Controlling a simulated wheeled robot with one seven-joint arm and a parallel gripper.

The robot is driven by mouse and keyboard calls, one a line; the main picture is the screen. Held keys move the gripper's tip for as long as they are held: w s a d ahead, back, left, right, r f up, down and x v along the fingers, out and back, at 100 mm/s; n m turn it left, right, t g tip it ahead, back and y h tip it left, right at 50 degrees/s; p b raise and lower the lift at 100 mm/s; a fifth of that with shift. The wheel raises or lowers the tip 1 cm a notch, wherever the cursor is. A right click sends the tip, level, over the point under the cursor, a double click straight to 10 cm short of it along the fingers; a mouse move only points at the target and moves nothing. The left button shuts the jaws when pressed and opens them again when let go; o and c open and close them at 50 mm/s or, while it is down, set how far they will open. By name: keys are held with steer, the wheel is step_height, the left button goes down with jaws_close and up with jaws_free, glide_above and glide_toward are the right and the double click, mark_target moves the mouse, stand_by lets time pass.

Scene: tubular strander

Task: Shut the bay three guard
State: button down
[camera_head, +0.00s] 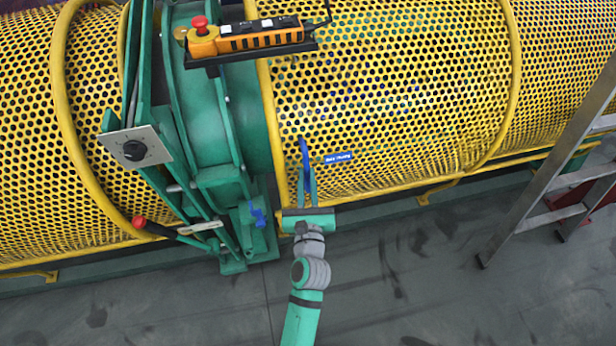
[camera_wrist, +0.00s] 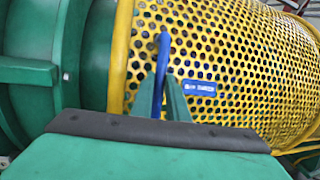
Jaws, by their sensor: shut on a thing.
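The yellow perforated guard (camera_head: 400,90) is a curved mesh cover with a blue label (camera_head: 338,157) low on its left part. The label's wording is too small to read surely. A blue handle (camera_head: 304,150) stands at the guard's lower left edge. My gripper (camera_head: 307,185) is shut on this handle, coming from below. In the wrist view the handle (camera_wrist: 162,70) rises between the two green fingertips (camera_wrist: 163,95), with the guard (camera_wrist: 220,50) behind it and the label (camera_wrist: 199,87) just to the right. The guard's mesh curves down close to its lower rail.
A green machine frame (camera_head: 215,130) stands left of the guard, with a dial box (camera_head: 135,147), a red-tipped lever (camera_head: 150,226) and a blue part (camera_head: 257,215). An orange pendant (camera_head: 245,40) lies above. A ladder (camera_head: 560,170) stands at right. Grey floor (camera_head: 430,290) in front is clear.

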steer(key=shift+a+f, duration=0.1)
steer(key=shift+a, duration=0.3)
steer(key=c, duration=1.7)
jaws_free()
steer(key=shift+c, duration=0.2)
steer(key=shift+d, duration=0.1)
steer(key=shift+s, duration=0.1)
steer(key=s, duration=1)
steer(key=shift+s, duration=0.4)
